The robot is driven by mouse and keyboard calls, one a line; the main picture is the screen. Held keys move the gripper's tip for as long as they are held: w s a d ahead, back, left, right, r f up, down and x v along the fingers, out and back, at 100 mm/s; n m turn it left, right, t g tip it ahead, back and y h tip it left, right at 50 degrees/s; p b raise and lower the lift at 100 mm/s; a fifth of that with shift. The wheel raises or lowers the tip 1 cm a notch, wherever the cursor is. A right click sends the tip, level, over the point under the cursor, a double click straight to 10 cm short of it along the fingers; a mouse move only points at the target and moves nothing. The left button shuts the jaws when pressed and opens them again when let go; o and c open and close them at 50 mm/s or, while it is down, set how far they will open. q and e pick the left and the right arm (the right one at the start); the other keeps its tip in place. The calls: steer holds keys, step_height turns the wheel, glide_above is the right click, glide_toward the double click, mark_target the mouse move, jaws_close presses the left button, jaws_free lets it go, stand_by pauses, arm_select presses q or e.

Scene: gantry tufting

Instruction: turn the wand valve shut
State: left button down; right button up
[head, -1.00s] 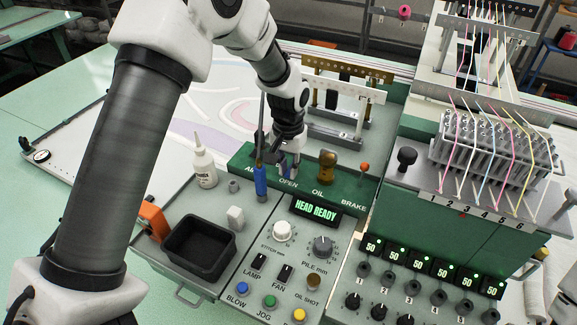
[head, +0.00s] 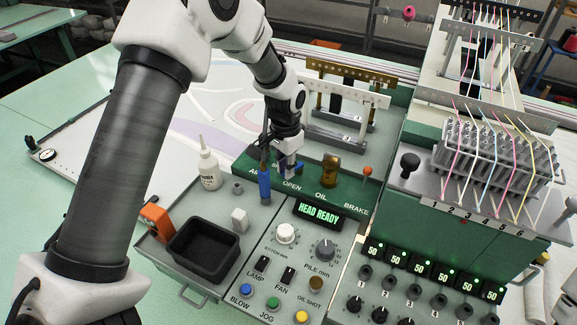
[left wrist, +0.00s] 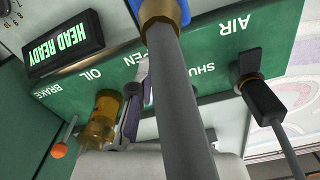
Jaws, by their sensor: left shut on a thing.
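The green panel (head: 335,182) carries the labels AIR, SHUT, OPEN, OIL and BRAKE. My left gripper (head: 287,168) reaches down from above between the SHUT and OPEN labels. It is shut on the wand valve, of which a little blue (head: 298,168) shows beside the fingers. The blue-handled wand (head: 264,186) stands upright just left of the gripper. In the left wrist view the wand's grey tube and brass collar (left wrist: 165,12) cross the middle, close to the camera, and hide most of the valve. The gripper (left wrist: 133,110) shows partly behind the tube. My right gripper is out of view.
An amber oil cup (head: 330,170) and orange-tipped brake lever (head: 367,172) stand right of the gripper. A white bottle (head: 209,167) and black tray (head: 203,250) lie to the left. A black air plug (left wrist: 255,85) is near the wand. HEAD READY shows on the display (head: 318,212).

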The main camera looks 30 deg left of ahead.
arm_select(q)
steer(key=m, duration=0.1)
steer(key=a+m, duration=0.1)
steer(key=m, duration=0.1)
steer(key=shift+w+a+f+m+p, duration=0.1)
steer(key=shift+w+a+m+p, duration=0.1)
steer(key=shift+w+m+p, duration=0.15)
steer(key=m, duration=0.1)
steer(key=w+a+m, duration=0.1)
steer(key=m, duration=0.1)
steer(key=shift+f+m, duration=0.1)
steer(key=shift+m, duration=0.15)
steer(key=m, duration=0.2)
steer(key=w+m, duration=0.1)
steer(key=shift+a+m, duration=0.25)
steer(key=shift+m, duration=0.05)
steer(key=shift+w+a+f+m, duration=0.1)
steer(key=shift+w+m, duration=0.15)
steer(key=shift+m, duration=0.4)
steer(key=shift+w+m, duration=0.25)
steer(key=shift+m, duration=0.4)
steer(key=c, duration=1.1)
jaws_free()
steer(key=shift+w, duration=0.3)
